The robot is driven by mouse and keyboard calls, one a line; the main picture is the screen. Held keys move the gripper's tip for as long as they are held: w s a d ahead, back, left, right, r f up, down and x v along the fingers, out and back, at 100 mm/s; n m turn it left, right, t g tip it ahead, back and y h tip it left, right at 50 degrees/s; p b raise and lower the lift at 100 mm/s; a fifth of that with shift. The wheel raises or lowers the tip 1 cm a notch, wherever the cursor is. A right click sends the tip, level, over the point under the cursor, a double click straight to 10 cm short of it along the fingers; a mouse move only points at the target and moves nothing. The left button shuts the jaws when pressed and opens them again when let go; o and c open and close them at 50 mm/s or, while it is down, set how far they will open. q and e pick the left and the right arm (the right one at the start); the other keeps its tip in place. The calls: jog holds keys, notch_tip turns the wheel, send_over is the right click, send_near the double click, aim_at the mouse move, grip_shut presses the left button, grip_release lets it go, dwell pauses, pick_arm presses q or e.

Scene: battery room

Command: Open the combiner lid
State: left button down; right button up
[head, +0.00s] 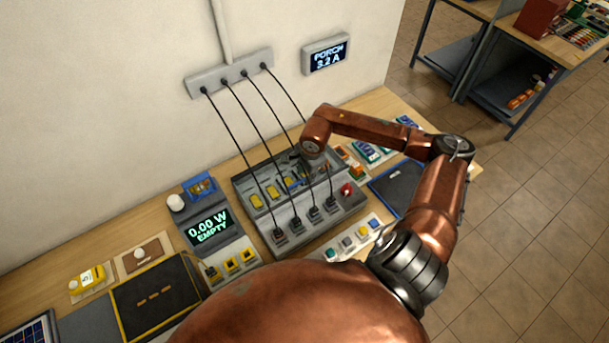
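The combiner (243,190) is a grey box in the middle of the bench. Several yellow parts (257,201) show in its upper section, and a red knob (347,189) sits at its right. I cannot tell whether a clear lid covers that section or the lid stands open. My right arm comes in from the right and bends over the box. My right gripper (299,163) is small and dark above the box's back part, partly hidden by my wrist. Its fingers are too unclear to tell open from shut, or whether it touches the lid. My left gripper is out of view.
Several black cables run from a wall strip (229,73) down to plugs at the combiner's front. Left of it stands a meter (208,227) reading 0.00 W EMPTY. A dark yellow-edged mat (154,298) lies further left. A dark blue panel (398,186) lies right of the combiner.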

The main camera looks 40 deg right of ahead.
jog(key=shift+w+f, duration=0.15)
jog(key=shift+f, duration=0.9)
grip_shut()
